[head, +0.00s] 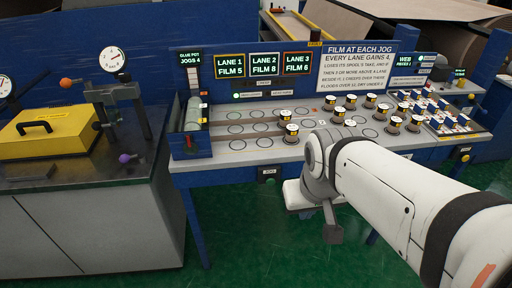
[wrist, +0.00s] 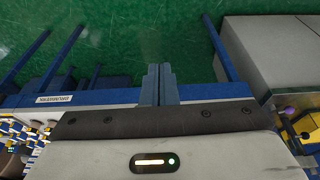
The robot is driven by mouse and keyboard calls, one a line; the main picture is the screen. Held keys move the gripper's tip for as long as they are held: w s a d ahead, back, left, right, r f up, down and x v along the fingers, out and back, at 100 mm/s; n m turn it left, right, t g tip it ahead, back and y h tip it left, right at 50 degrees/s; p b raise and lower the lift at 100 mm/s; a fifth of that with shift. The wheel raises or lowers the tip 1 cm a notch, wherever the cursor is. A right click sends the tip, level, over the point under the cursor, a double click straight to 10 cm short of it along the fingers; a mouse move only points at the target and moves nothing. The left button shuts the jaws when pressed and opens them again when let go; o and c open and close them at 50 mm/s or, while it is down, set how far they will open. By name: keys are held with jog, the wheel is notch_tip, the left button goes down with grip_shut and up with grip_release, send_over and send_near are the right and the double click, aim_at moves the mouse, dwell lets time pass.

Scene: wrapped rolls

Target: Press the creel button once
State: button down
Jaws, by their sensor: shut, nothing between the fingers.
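No button shows clearly in the wrist view.
Several wrapped spools (head: 291,131) stand on the table's ringed spots. Sign boards (head: 230,66) stand at the back. A grey bench (head: 85,215) with a yellow case (head: 45,132) is at left. The green floor (head: 250,240) is open in front.

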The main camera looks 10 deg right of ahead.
aim_at(270, 182)
jog(key=w+d+f+n+t+h+b, duration=0.1)
jog(key=w+d+f+n+t+b, duration=0.2)
jog(key=w+f+n, duration=0.4)
jog(key=w+d+f+n+b, duration=0.3)
jog(key=w+f+n+b, duration=0.1)
jog(key=w+f, duration=0.4)
jog(key=w+a+f+n+t+y+b, duration=0.1)
jog(key=w+a+f+n+y+b, duration=0.1)
jog(key=f+n, duration=0.5)
jog(key=w+a+f+n+t+y+b, duration=0.1)
jog(key=w+a+f+n+y+b, duration=0.2)
jog(key=w+f+n, duration=0.2)
jog(key=shift+w+a+f+n+t+b, duration=0.2)
jog(key=shift+f+n+t+b, duration=0.15)
jog(key=shift+f+n, duration=0.65)
jog(key=w+p, duration=0.3)
jog(key=w, duration=0.6)
